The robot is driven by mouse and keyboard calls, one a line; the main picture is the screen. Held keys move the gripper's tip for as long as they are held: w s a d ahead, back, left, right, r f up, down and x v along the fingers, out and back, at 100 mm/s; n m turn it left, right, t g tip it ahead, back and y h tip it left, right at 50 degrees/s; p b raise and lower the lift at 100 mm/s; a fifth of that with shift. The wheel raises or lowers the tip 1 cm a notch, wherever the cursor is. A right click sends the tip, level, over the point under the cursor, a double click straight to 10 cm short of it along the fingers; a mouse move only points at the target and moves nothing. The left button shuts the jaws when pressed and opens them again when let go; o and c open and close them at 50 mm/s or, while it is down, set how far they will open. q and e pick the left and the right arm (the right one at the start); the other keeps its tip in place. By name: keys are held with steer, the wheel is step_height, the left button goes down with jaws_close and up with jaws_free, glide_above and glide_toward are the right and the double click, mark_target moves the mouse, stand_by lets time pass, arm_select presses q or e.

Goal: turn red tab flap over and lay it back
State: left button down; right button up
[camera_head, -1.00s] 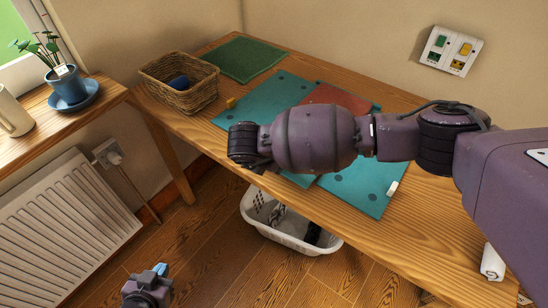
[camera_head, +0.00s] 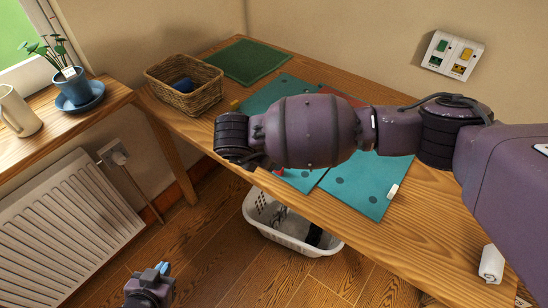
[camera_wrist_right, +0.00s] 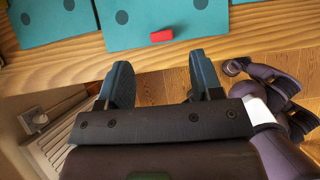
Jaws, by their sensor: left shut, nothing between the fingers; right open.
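Teal flaps with dark dots (camera_head: 370,185) lie on the wooden desk. A small red tab (camera_head: 279,171) shows below my right forearm at a teal flap's front edge. In the right wrist view the red tab (camera_wrist_right: 161,35) lies flat on the edge of a teal flap (camera_wrist_right: 150,17), beyond and between my right fingers. My right gripper (camera_wrist_right: 163,82) is open and empty, apart from the tab. In the head view my right arm hides its fingers and much of the flaps. My left gripper (camera_head: 161,268) is shut and empty, low over the floor at lower left.
A wicker basket (camera_head: 186,98) with a blue item and a green mat (camera_head: 247,62) sit at the desk's back left. A yellow tab (camera_head: 235,104), a white tab (camera_head: 393,192) and part of a reddish panel (camera_head: 343,97) show. A white bin (camera_head: 290,236) stands below the desk edge.

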arm_select(q)
steer(key=shift+s+a, duration=0.1)
steer(key=shift+s, duration=0.3)
arm_select(e)
steer(key=v, duration=0.4)
steer(key=shift+s+r, duration=0.1)
arm_select(q)
steer(key=shift+f, duration=0.1)
steer(key=shift+w, duration=0.15)
